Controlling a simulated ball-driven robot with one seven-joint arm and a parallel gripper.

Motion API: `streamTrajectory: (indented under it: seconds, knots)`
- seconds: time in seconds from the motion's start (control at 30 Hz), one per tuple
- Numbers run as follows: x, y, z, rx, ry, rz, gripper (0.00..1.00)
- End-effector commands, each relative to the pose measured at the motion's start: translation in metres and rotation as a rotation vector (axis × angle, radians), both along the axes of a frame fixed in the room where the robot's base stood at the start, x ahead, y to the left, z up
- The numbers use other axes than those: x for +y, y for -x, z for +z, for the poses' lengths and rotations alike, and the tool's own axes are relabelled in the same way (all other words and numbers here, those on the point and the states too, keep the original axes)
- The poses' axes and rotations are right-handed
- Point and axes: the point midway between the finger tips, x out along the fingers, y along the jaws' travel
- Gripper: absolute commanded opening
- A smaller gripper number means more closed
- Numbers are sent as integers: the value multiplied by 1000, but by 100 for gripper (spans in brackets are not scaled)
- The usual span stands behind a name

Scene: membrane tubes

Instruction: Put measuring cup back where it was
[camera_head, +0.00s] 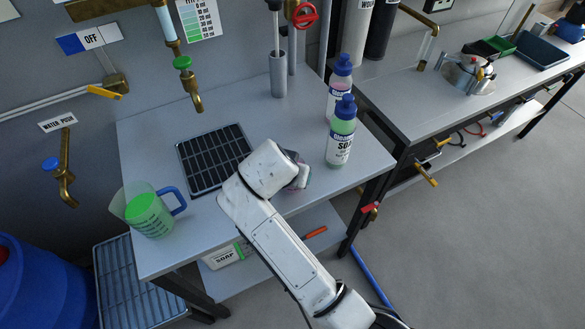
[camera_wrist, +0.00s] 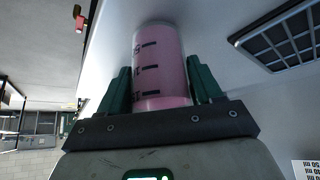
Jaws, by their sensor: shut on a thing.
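A small clear measuring cup with pink contents and black graduation marks (camera_wrist: 163,75) is between the green fingers of my gripper (camera_wrist: 160,82) in the wrist view. The fingers are shut on its sides. In the head view my gripper (camera_head: 299,176) is over the right part of the grey bench, mostly hidden behind my white arm. The held cup is barely visible there, and I cannot tell whether it touches the bench. A larger jug with green contents and a blue handle (camera_head: 150,212) stands at the bench's front left corner.
The bench top (camera_head: 225,115) has a black drain grate (camera_head: 214,157), also in the wrist view (camera_wrist: 282,38). A green soap bottle (camera_head: 341,132) and a pink bottle (camera_head: 339,85) stand close beyond my gripper. A grey cylinder (camera_head: 278,75) stands behind. A brass tap (camera_head: 190,88) hangs above.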

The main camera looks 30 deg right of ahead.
Motion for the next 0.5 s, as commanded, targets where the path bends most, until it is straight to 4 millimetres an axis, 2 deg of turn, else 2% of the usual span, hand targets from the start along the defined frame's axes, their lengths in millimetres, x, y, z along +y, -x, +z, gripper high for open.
streamTrajectory:
  seconds: [0.27,0.3,0.5]
  knots:
    - [0,0,-3,-1,1,0,22]
    - [0,0,-2,0,0,0,68]
    - [0,0,-2,0,0,0,88]
